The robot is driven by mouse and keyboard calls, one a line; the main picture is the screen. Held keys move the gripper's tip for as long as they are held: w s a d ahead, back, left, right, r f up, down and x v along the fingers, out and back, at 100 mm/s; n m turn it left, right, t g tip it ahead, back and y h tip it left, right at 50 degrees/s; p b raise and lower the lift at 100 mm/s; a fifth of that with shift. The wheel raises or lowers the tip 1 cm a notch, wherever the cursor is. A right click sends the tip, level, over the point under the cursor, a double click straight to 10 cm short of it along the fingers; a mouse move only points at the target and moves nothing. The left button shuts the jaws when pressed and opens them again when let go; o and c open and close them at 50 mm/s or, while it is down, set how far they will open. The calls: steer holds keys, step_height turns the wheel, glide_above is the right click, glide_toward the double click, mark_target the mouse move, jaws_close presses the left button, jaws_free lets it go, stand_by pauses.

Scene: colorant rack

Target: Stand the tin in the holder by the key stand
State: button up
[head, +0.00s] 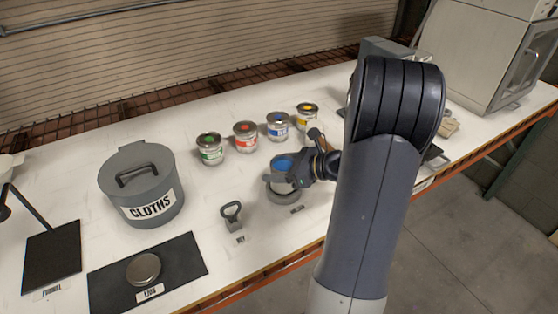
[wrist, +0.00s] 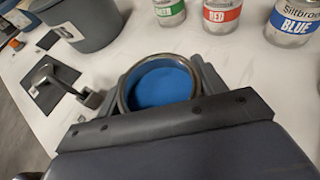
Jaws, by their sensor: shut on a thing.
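My gripper (head: 302,170) is shut on an open tin (head: 283,175) with blue inside. In the wrist view the tin (wrist: 122,93) sits upright between the fingers, its round rim and blue contents facing the camera. The holder (head: 287,197), a low grey ring, is directly beneath the tin in the head view. The tin's lower part overlaps the ring, and I cannot tell whether its base rests inside it. The key stand (head: 237,226), a small grey block with a looped key, is left of the holder. It also shows in the wrist view (wrist: 90,98).
Several lidded paint tins stand behind, including green (head: 210,149), red (head: 246,137), blue (head: 278,127) and yellow (head: 307,116). A grey cloths bin (head: 135,180) and a dark mat (head: 190,256) bearing a lid (head: 143,270) are at the left. The bench's front edge is close by.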

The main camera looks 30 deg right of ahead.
steer(key=shift+f, duration=1.3)
steer(key=shift+f, duration=0.2)
steer(key=o, duration=1.1)
steer(key=shift+r, duration=0.15)
steer(key=shift+d+r, duration=0.1)
steer(key=shift+r, duration=0.05)
steer(key=b+v, duration=0.1)
steer(key=v, duration=1.1)
